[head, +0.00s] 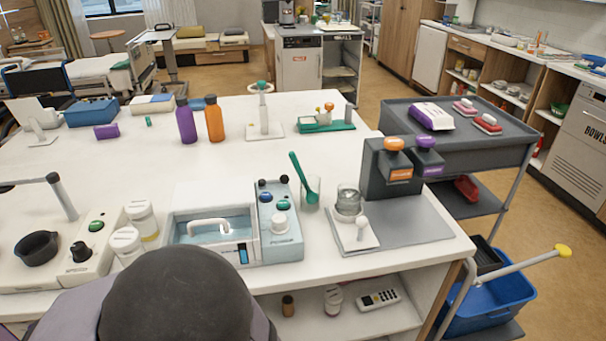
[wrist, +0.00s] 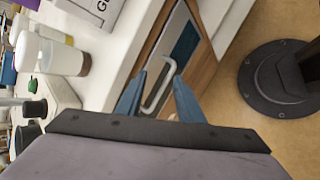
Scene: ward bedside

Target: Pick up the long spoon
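The long spoon (head: 306,180) is green and leans upright in a clear glass (head: 311,194) on the white table in the head view. Its bowl end is low inside the glass and its handle rises above the rim, tilted to the left. My gripper (wrist: 160,96) shows in the wrist view with its two blue-grey fingers apart and nothing between them that I can see held. A pale bar handle (wrist: 158,86) on a wood-edged front lies beyond the fingers. The spoon is not in the wrist view, and the fingers are not in the head view.
A white-and-blue device (head: 213,226) stands left of the glass. A dispenser with orange and purple tops (head: 394,165) and a grey mat (head: 415,225) are to the right. Purple (head: 186,125) and orange (head: 214,122) bottles stand behind. The tabletop behind the glass is mostly clear.

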